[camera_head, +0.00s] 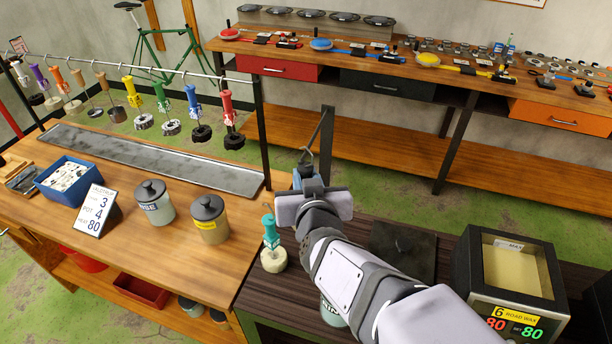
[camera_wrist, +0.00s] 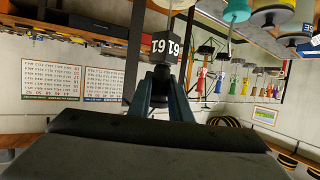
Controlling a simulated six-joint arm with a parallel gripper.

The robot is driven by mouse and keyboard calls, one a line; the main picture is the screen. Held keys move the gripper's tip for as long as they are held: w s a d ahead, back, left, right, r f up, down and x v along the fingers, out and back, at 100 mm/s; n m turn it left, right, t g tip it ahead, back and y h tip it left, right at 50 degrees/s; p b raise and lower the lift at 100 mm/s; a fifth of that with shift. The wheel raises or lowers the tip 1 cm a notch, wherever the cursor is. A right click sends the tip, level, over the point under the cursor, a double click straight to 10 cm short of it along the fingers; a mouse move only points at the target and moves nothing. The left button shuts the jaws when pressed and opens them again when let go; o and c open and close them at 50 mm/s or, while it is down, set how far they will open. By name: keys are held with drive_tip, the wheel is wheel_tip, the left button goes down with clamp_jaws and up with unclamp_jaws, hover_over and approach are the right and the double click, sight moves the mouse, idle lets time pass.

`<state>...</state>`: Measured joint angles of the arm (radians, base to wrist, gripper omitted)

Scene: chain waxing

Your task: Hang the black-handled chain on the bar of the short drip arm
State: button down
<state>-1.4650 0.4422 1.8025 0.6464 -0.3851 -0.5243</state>
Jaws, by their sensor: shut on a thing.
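My gripper (camera_head: 312,185) is raised beside the short drip arm (camera_head: 327,130), a dark post with a slanting top bar. In the wrist view, its fingers (camera_wrist: 162,98) are shut on a black handle with a white-numbered block (camera_wrist: 165,46). I cannot tell whether the hook touches the bar. The chain below the handle is hidden behind my gripper and wrist in the head view. The drip arm's dark post also shows in the wrist view (camera_wrist: 135,50).
A teal-handled chain (camera_head: 271,235) stands left of my arm. A wax pot (camera_head: 512,270) reading 80 stands right, near a dark square plate (camera_head: 402,250). Several coloured-handled chains hang from a long rail (camera_head: 140,65) over a drip tray (camera_head: 150,160). Two lidded tins (camera_head: 210,220) stand left.

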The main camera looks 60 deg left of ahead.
drive_tip(key=shift+r, duration=0.1)
idle(0.3)
drive_tip(key=c, duration=1.3)
unclamp_jaws()
drive_tip(key=shift+d, duration=0.1)
drive_tip(key=p+v, duration=0.3)
drive_tip(key=v, duration=0.8)
